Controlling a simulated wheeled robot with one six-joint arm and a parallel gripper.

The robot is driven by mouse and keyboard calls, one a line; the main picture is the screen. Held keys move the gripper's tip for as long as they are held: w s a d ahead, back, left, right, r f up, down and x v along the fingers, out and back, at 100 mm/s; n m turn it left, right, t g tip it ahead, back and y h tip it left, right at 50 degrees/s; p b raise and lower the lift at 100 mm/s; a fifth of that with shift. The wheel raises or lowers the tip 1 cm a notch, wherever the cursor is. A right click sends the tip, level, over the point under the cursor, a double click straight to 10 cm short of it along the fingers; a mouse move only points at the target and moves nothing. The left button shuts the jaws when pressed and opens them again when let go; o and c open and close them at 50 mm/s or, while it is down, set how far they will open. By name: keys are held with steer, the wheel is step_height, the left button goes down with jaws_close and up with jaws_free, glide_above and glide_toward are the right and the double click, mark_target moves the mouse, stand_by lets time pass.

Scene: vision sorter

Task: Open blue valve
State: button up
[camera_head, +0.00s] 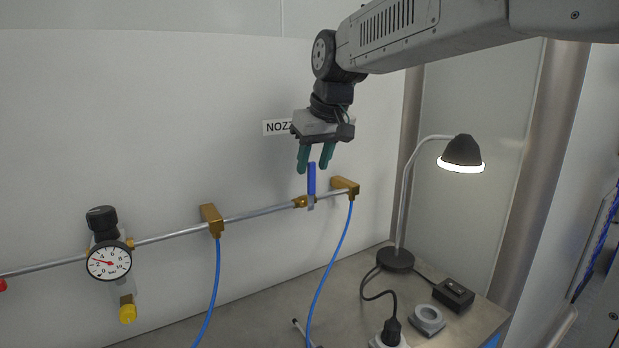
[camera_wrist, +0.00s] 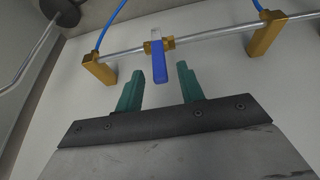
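The blue valve handle (camera_head: 311,179) stands upright on the grey pipe, in line across it, above a brass valve body (camera_head: 301,202). My gripper (camera_head: 315,168) is just above the handle, pointing down, with its two green fingers apart. In the wrist view the blue handle (camera_wrist: 159,66) lies between and a little beyond the fingertips of my gripper (camera_wrist: 161,77). The fingers do not visibly touch it. The gripper is open and empty.
Brass fittings (camera_head: 212,219) with blue hoses sit along the pipe, and a pressure gauge (camera_head: 109,261) is at the left. A lit desk lamp (camera_head: 397,260) stands on the table at the right. A sign on the wall (camera_head: 276,127) is partly hidden behind my gripper.

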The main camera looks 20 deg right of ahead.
mark_target(310, 176)
steer(key=shift+x, duration=2.3)
jaws_close()
